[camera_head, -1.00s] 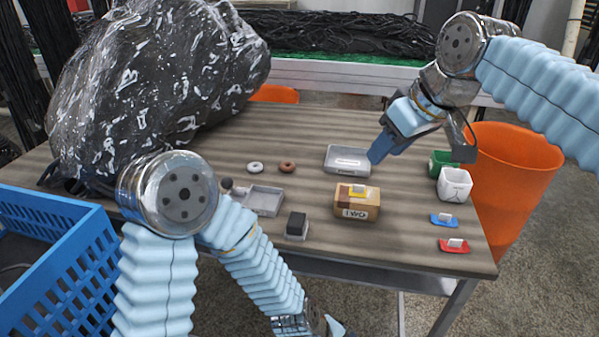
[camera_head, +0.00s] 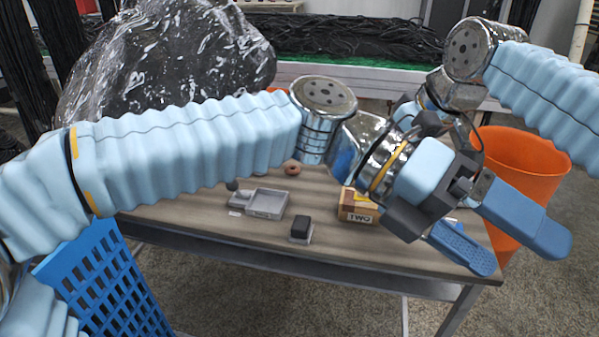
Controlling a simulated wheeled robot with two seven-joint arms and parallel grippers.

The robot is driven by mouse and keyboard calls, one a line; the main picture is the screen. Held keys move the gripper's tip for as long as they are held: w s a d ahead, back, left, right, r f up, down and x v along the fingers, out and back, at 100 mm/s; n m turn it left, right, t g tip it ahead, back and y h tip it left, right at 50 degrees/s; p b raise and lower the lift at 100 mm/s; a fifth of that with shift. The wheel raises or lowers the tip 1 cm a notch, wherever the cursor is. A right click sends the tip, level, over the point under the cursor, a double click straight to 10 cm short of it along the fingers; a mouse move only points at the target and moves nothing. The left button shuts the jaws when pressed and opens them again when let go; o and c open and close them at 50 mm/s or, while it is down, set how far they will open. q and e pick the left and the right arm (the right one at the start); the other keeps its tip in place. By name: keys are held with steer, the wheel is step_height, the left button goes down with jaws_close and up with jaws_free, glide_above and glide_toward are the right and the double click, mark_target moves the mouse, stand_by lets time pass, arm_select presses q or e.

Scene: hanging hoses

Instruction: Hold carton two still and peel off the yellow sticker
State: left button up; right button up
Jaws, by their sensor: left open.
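Carton two (camera_head: 357,208) is a small brown box with a white "TWO" label, standing on the table. Only part of its yellow sticker (camera_head: 362,197) shows at the top; my left gripper's housing hides the rest. My left gripper (camera_head: 523,254) is open and empty, its two blue fingers spread to the right of the carton, over the table's right end. My right gripper is mostly hidden behind the left one; only a bit of its blue body (camera_head: 404,108) shows, and its fingers cannot be made out.
A grey tray (camera_head: 267,203) and a dark block on a light base (camera_head: 301,229) stand left of the carton. A brown ring (camera_head: 292,168) lies behind. An orange bin (camera_head: 517,152) stands right of the table, a blue crate (camera_head: 105,285) at front left. A wrapped bulk (camera_head: 165,65) fills the back left.

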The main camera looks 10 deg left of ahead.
arm_select(q)
steer(key=w+a+r+m+t, duration=0.45)
steer(key=w+a+m, duration=0.35)
steer(key=w+a, duration=0.5)
steer(key=t, duration=0.1)
glide_toward(347, 195)
steer(key=shift+s+a+r+m, duration=0.15)
steer(key=shift+a+r+m, duration=0.05)
steer(key=shift+a+m, duration=0.15)
steer(key=shift+f, duration=0.25)
steer(key=shift+d+f, duration=0.15)
steer(key=shift+d, duration=0.2)
steer(key=x, duration=1.2)
steer(key=shift+d, duration=0.4)
